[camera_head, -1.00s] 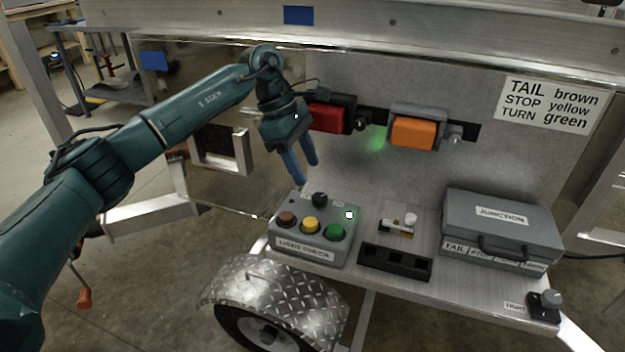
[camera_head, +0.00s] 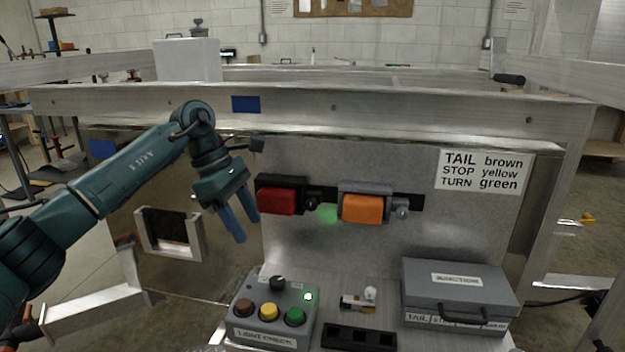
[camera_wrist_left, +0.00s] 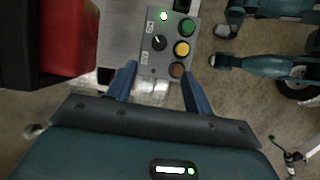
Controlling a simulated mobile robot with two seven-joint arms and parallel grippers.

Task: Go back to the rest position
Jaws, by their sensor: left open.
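My left gripper (camera_head: 241,221) is open and empty, its two blue fingers pointing down in front of the trailer's metal panel, left of and below the red lamp (camera_head: 279,197). In the left wrist view my left gripper (camera_wrist_left: 158,92) has its fingers spread, with the light check box (camera_wrist_left: 172,45) beyond them. The light check box (camera_head: 272,312) has brown, yellow and green buttons, a black knob and a lit green light. My right gripper is not seen in the head view.
An orange lamp (camera_head: 363,207) sits beside the red one, with a green glow between them. A grey junction box (camera_head: 460,290), a black slotted block (camera_head: 358,338) and a small connector (camera_head: 358,299) stand on the shelf. A label sheet (camera_head: 482,171) is on the panel.

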